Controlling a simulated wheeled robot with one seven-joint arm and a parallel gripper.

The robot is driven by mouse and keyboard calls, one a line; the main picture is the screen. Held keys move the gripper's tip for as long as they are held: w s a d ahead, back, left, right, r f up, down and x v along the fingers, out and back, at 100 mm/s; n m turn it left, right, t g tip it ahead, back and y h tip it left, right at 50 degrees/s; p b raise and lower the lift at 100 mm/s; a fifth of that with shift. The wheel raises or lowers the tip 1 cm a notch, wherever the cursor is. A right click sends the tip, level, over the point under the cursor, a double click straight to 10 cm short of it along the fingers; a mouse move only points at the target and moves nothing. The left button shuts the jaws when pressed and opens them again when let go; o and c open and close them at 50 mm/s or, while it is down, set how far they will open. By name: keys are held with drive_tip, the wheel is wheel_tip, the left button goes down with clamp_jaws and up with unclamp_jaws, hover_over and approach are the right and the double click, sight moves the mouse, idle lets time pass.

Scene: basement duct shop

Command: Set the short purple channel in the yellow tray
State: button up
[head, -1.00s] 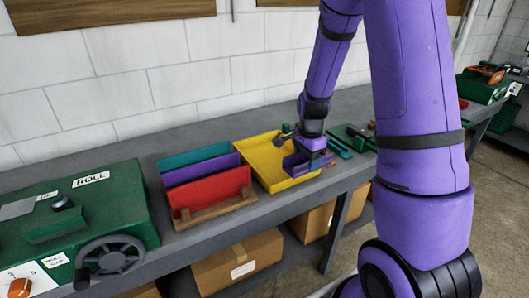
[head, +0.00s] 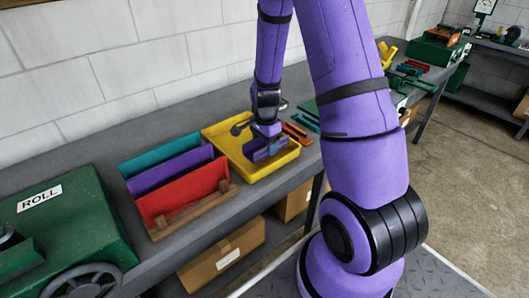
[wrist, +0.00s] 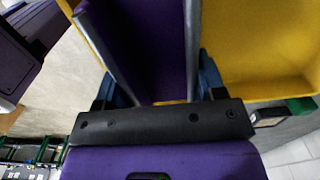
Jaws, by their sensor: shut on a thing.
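The short purple channel (head: 262,153) is at the right part of the yellow tray (head: 224,139) in the head view, within its outline from above. I cannot tell whether it touches the tray floor. My gripper (head: 267,138) points down and is shut on it. In the wrist view the purple channel (wrist: 150,40) runs between the two blue fingers of my gripper (wrist: 160,92). The yellow tray (wrist: 262,45) shows to the right of it there, with a strip of yellow at the left too.
Left of the tray, a wooden rack (head: 192,213) holds upright teal, purple and red sheet pieces. A green ROLL machine (head: 60,215) stands farther left. Orange strips (head: 297,133) and teal strips (head: 306,117) lie just right of the tray. Cardboard boxes (head: 220,255) sit below the bench.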

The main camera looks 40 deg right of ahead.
sight(266, 160)
drive_tip(key=shift+f, duration=1.9)
drive_tip(key=shift+f, duration=0.1)
drive_tip(key=o, duration=0.7)
